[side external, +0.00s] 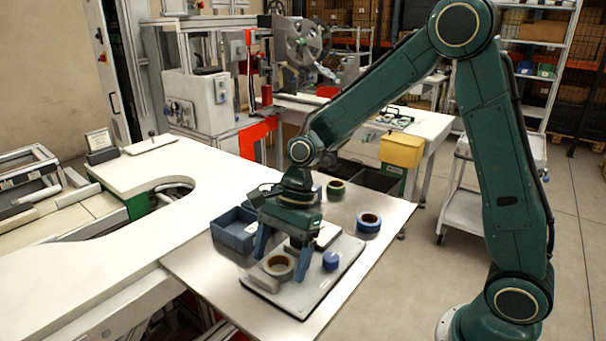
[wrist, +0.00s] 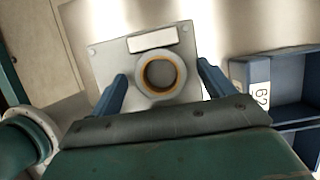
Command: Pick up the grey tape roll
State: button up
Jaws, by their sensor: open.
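The grey tape roll (side external: 279,266) lies flat on a light grey plate (side external: 318,285) on the table, its core ring orange-brown. In the wrist view the grey roll (wrist: 161,76) sits on the plate (wrist: 107,63), ahead of my gripper and between the lines of its two fingers. My gripper (side external: 281,255) points down over the plate, with its blue fingers spread apart and nothing held. In the wrist view my gripper (wrist: 162,82) is open, one finger on each side of the roll. I cannot tell the exact height of the fingertips above the plate.
A small blue roll (side external: 330,261) stands on the plate right of the fingers. A blue-sided roll (side external: 368,223) and a green one (side external: 335,190) lie farther back. A blue bin (side external: 234,232) is left of my gripper; a bin labelled 62 (wrist: 262,97) shows in the wrist view.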

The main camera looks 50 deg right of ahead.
jog(key=c, duration=1.1)
jog(key=shift+r, duration=0.1)
jog(key=shift+c, duration=0.2)
notch_tip(320, 180, up, 10)
dwell(0.3)
